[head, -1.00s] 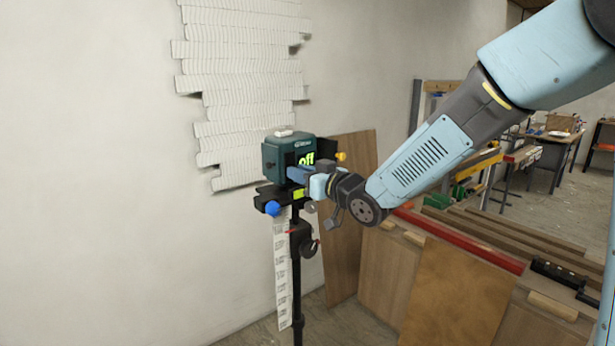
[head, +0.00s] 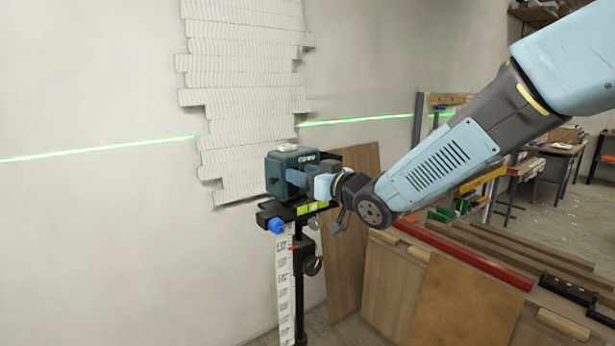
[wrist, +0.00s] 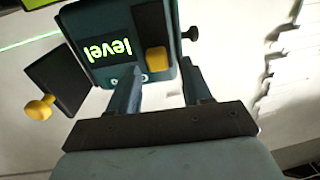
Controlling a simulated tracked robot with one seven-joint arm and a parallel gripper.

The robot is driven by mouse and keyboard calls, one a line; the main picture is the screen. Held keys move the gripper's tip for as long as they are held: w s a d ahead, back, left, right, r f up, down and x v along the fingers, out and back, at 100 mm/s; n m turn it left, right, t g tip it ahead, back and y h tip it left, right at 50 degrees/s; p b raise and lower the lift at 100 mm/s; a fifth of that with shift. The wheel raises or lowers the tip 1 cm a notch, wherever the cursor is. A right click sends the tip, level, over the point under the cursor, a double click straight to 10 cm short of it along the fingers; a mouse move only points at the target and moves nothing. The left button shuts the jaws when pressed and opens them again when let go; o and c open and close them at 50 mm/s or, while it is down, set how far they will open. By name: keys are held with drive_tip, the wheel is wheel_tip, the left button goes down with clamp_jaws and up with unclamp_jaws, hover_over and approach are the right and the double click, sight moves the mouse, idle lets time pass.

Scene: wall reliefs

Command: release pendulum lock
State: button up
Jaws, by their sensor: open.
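The teal laser level (head: 283,172) sits on a black stand head in front of the wall. In the wrist view the laser level (wrist: 90,45) shows a lit green "level" display, seen upside down. My gripper (wrist: 160,78) is open, with one finger on each side of the yellow knob and a gap to each finger. In the head view my gripper (head: 303,180) is at the laser level's right side and hides that face.
The stand (head: 298,270) has a white measuring strip, a blue knob (head: 276,226) and a bubble vial. A yellow knob (wrist: 40,107) on a black plate is at left in the wrist view. White relief strips (head: 250,90) cover the wall. Boards and a bench stand at right.

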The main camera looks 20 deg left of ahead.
drive_tip(key=v, duration=1.4)
drive_tip(key=shift+w+f, duration=0.1)
drive_tip(key=shift+w, duration=0.05)
drive_tip(key=w+d+m+t+h, duration=0.15)
drive_tip(key=d+m+h, duration=0.35)
drive_tip(key=d, duration=0.6)
drive_tip(key=w+d+m+t+h, duration=0.1)
drive_tip(key=d+m+t+h, duration=0.15)
drive_tip(key=d+h, duration=0.65)
drive_tip(key=s+d+f+m+g, duration=0.2)
drive_tip(key=s+d, duration=0.4)
drive_tip(key=s, duration=0.3)
drive_tip(key=s+d+f+m+g+h, duration=0.1)
drive_tip(key=s+d+f+m+g, duration=0.1)
drive_tip(key=s+d+g, duration=0.3)
drive_tip(key=s+d, duration=0.1)
drive_tip(key=s, duration=0.2)
drive_tip(key=shift+s+d+f+h, duration=0.2)
drive_tip(key=shift+s+d+h, duration=0.1)
drive_tip(key=shift+s+d, duration=0.1)
drive_tip(key=shift+m, duration=0.25)
